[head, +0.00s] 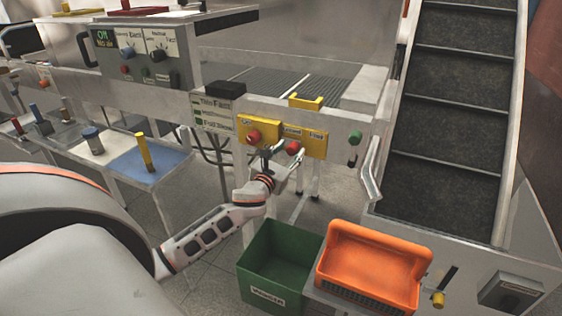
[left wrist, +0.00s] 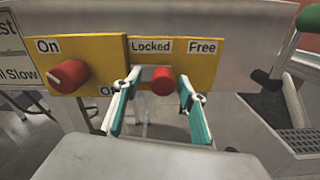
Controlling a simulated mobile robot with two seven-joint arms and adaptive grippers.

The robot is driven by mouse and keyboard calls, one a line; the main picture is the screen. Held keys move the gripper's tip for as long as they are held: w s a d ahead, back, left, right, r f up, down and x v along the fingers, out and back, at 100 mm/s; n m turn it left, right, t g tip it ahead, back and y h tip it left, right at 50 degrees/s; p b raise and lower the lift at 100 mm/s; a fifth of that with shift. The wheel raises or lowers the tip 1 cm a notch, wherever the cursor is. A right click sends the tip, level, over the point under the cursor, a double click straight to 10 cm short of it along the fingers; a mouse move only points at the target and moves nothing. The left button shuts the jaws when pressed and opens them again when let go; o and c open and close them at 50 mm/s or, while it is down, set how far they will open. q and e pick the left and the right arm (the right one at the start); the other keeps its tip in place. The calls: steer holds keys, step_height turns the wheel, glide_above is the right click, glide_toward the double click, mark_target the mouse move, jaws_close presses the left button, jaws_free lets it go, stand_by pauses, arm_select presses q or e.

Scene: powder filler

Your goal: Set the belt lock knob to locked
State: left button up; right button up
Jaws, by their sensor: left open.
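The belt lock knob (left wrist: 163,80) is a red round knob on a yellow plate (left wrist: 199,68), below the labels "Locked" and "Free". It also shows in the head view (head: 293,147). Which label it points to cannot be told. My left gripper (left wrist: 157,105) is open, with one teal-padded finger to each side of the knob in the left wrist view. Whether the fingers touch it cannot be told. In the head view my left gripper (head: 283,163) is just in front of the yellow plate. My right gripper is not in view.
A second red knob (left wrist: 69,76), labelled On, is left of the lock knob on the yellow plate. A green-ended handle (head: 355,138) is to the right. A green bin (head: 272,292) and an orange scoop-like container (head: 370,252) stand below, beside a dark inclined conveyor (head: 448,130).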

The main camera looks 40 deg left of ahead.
arm_select(q)
steer(key=v, duration=1)
steer(key=shift+s, duration=0.4)
steer(key=shift+f, duration=0.1)
steer(key=s+d+f+n+g+h, duration=0.2)
steer(key=s+d+f+n, duration=0.25)
steer(key=f+n, duration=0.35)
steer(key=s+d+f+n+g+h, duration=0.2)
steer(key=s+d+f+n, duration=0.3)
steer(key=f, duration=0.5)
steer(key=s+d+f+n+g+h, duration=0.1)
steer(key=s+d+f+n, duration=0.4)
steer(key=n, duration=0.4)
steer(key=s+d+f+n+g+h, duration=0.1)
steer(key=s+d+f+n+h, duration=0.1)
steer(key=s+d+f+n, duration=0.3)
steer(key=s+d+n, duration=0.2)
steer(key=d+n, duration=0.2)
steer(key=d, duration=0.1)
steer(key=shift+f+g, duration=0.3)
steer(key=shift+f, duration=0.05)
steer(key=shift+c, duration=0.3)
